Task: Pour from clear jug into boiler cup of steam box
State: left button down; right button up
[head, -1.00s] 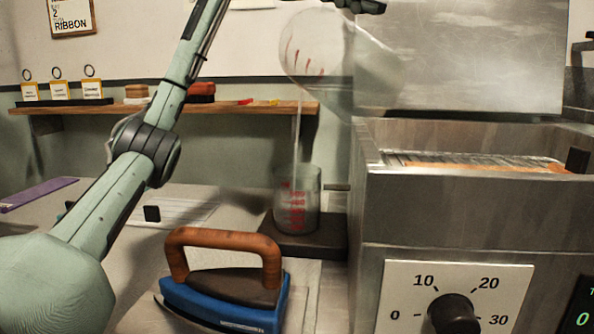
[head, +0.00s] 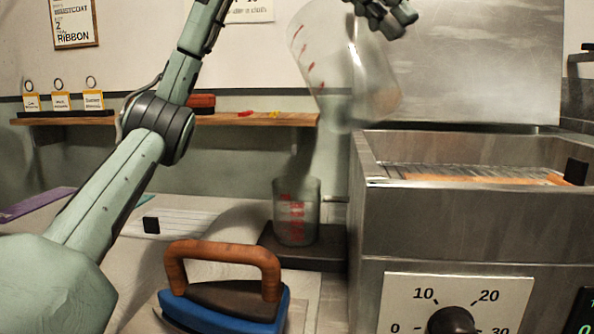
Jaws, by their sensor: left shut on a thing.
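The clear jug (head: 335,70), with red marks on its wall, hangs in the air above and slightly right of the boiler cup. It is tilted, its rim toward the upper left and its base toward the lower right. My left gripper (head: 384,14) is shut on the jug at the top of the view, partly cut off by the edge. The boiler cup (head: 296,212) is clear with red marks and stands upright on a dark block beside the steam box (head: 455,215). I see no clear stream between jug and cup. The cup's fill level is hard to tell. My right gripper is not in view.
A blue iron (head: 225,305) with a wooden handle stands in front of the cup. A wooden shelf (head: 220,120) with small labelled items runs along the back wall. A dial plate (head: 400,300) is on the box's front.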

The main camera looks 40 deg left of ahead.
pick_arm(q)
jog(key=shift+f, duration=0.2)
jog(key=shift+s+d+f+m+t+y, duration=0.6)
jog(key=shift+s+d+f+t+y, duration=0.6)
jog(key=shift+d+f+y, duration=1.8)
jog(key=shift+y, duration=0.6)
jog(key=shift+w+a+r, duration=0.1)
jog(key=shift+a+r, duration=0.05)
jog(key=shift+r, duration=0.7)
jog(key=shift+a+r, duration=0.2)
jog(key=shift+r, duration=0.65)
jog(key=shift+w+a+r, duration=0.1)
jog(key=shift+a+r, duration=0.05)
jog(key=shift+r, duration=0.7)
